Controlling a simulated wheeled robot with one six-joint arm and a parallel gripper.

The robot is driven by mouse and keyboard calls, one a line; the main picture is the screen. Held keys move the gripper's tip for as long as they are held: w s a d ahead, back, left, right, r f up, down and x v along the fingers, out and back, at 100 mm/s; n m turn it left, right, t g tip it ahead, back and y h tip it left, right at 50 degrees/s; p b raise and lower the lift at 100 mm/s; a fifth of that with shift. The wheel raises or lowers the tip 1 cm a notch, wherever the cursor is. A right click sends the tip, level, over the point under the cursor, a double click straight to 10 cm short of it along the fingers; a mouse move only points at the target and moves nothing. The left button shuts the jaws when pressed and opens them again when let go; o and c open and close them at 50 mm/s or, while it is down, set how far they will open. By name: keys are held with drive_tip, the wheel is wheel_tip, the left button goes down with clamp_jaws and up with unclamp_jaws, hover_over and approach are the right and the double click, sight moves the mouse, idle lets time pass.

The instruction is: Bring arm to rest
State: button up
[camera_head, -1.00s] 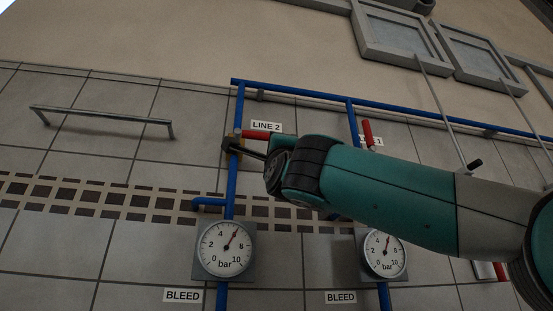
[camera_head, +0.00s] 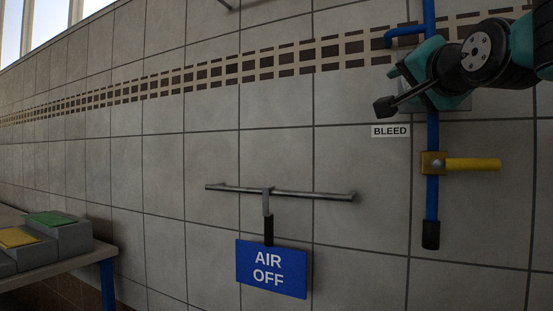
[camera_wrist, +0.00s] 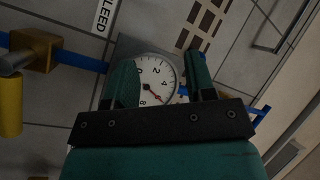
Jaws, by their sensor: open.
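My gripper (camera_head: 422,74) is at the upper right of the head view, in front of the left pressure gauge and hiding its dial. In the wrist view my gripper (camera_wrist: 158,62) has its two teal fingers apart, with nothing held between them. The round white gauge (camera_wrist: 157,76) shows in the gap behind the fingers. I cannot tell how far the fingers are from it. My arm comes in from the right edge of the head view.
Below the gauge, a blue pipe (camera_head: 432,205) carries a brass valve with a yellow handle (camera_head: 472,165), pointing right. Left of it, a blue AIR OFF sign (camera_head: 271,268) hangs from a wall rail (camera_head: 320,193). A bench (camera_head: 75,258) with grey blocks stands at lower left.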

drive_tip(key=s+a+f+n+g+y, duration=0.1)
drive_tip(key=s+a+f+n+g, duration=0.15)
drive_tip(key=f, duration=0.65)
drive_tip(key=s+a+f+n+g+y, duration=0.1)
drive_tip(key=s+a+f+n+g, duration=0.2)
drive_tip(key=f, duration=0.5)
drive_tip(key=s+a+f+n+g+y, duration=0.15)
drive_tip(key=f+n+g, duration=0.3)
drive_tip(key=f, duration=0.45)
drive_tip(key=s+a+f+n+g, duration=0.1)
drive_tip(key=s+f+n+g, duration=0.2)
drive_tip(key=s+f+g, duration=0.35)
drive_tip(key=s+f+n+g, duration=0.3)
drive_tip(key=s+f, duration=0.4)
drive_tip(key=s, duration=0.5)
wheel_tip(320, 180, up, 13)
drive_tip(key=p, duration=1.3)
drive_tip(key=shift+f, duration=0.1)
